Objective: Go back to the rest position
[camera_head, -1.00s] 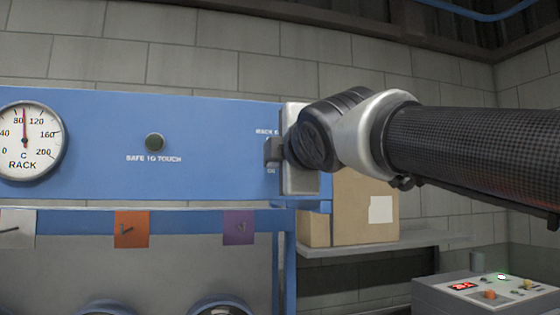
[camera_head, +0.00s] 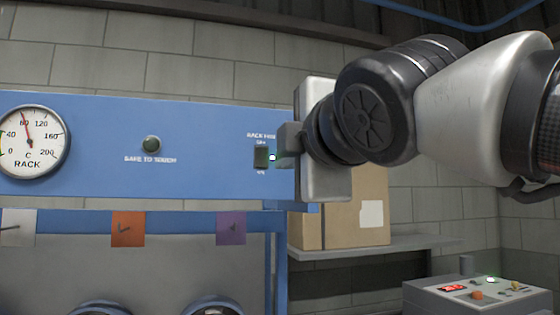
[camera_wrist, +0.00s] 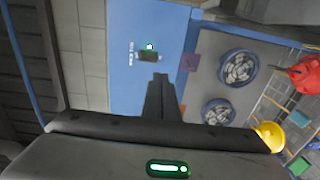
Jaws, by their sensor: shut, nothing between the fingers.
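My gripper (camera_head: 284,140) is shut and empty, at the right end of the blue rack panel (camera_head: 210,180) in the head view. Its closed fingers (camera_wrist: 160,78) also show in the wrist view, pointing toward the panel. A dark rack switch (camera_head: 261,157) sits just left of the fingertips, with a small white light beside it. The wrist view also shows the switch (camera_wrist: 148,57), with a visible gap between it and the fingers. The word beneath the switch is partly blurred. My wrist and arm extend to the right.
A round rack gauge (camera_head: 30,143) reads about 80. A dark round "safe to touch" lamp (camera_head: 152,143) is on the panel. A cardboard box (camera_head: 345,225) stands on a shelf (camera_head: 400,246) behind my wrist. A grey control box (camera_head: 440,300) is at lower right.

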